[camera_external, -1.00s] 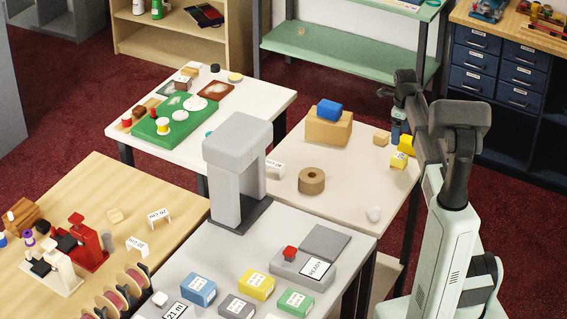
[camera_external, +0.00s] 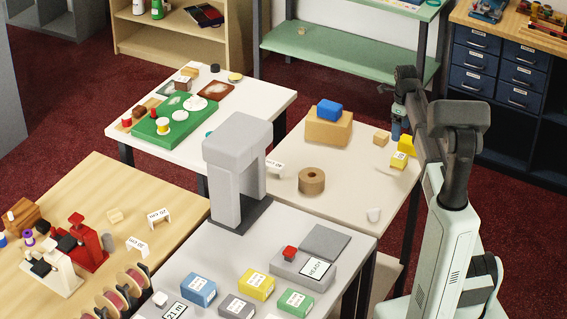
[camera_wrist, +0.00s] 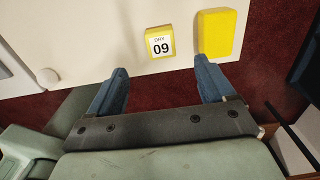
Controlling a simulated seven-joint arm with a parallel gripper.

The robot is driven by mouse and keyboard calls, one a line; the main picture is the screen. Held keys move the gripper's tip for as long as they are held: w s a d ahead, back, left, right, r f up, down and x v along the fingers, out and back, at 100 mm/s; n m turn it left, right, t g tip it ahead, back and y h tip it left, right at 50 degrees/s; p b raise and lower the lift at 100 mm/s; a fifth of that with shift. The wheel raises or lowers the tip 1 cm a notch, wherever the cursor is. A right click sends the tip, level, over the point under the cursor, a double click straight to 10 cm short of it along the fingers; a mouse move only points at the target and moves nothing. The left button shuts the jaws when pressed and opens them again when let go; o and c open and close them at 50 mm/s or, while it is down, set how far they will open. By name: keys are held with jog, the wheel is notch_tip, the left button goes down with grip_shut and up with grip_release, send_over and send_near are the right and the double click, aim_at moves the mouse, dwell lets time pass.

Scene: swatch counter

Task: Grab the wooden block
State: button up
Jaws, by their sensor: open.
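A small plain wooden block (camera_external: 381,139) sits on the far right part of the cream table, near its right edge. A larger wooden block (camera_external: 327,132) stands further left on the same table, with a blue block (camera_external: 330,110) on top. I cannot tell which one the task names. My gripper (camera_external: 397,130) is near the table's right edge, just right of the small block in the picture. In the wrist view my gripper (camera_wrist: 161,68) is open, with nothing between its two blue fingers. Neither wooden block shows in the wrist view.
A yellow block (camera_wrist: 216,34) and a yellow tag reading DRY 09 (camera_wrist: 160,42) lie beyond my fingers.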

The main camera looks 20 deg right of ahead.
jog(key=shift+c, duration=0.4)
dwell(0.3)
jog(key=m, duration=0.1)
send_over(381, 134)
jog(key=f, duration=0.7)
jog(key=shift+w+d+f, duration=0.15)
jog(key=shift+w+f, duration=0.1)
jog(key=shift+w, duration=0.05)
jog(key=shift+s+f, duration=0.15)
jog(key=shift+f, duration=1.15)
jog(key=shift+s+f, duration=0.15)
jog(key=shift+f, duration=1.15)
jog(key=shift+c, duration=0.4)
jog(key=c, duration=1)
